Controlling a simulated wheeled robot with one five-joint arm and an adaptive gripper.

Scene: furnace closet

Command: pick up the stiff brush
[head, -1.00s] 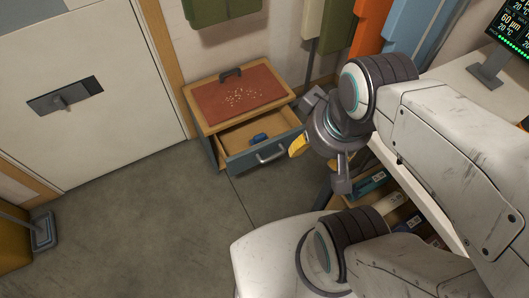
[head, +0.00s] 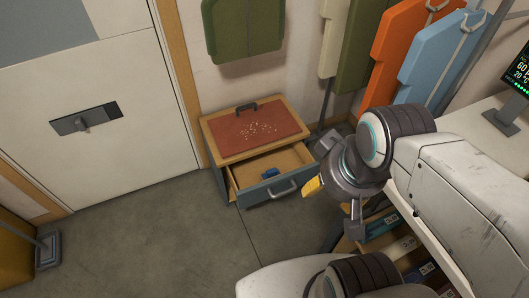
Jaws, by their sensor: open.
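A small blue object (head: 270,174) lies inside the open drawer (head: 285,177) of a low cabinet. It may be the stiff brush, but it is too small to tell; no other brush can be made out. My gripper (head: 318,187) is to the right of the drawer in the picture, its dark fingers spread apart. A yellow piece shows at its end, and I cannot tell if it is part of the gripper. The gripper is apart from the blue object.
The cabinet's red top (head: 235,135) has a dark handle and scattered pale crumbs. A white door (head: 90,120) stands at left. Orange (head: 412,45) and blue (head: 443,62) boards hang behind my arm. A shelf unit (head: 385,232) is at right. The floor (head: 165,240) before the cabinet is clear.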

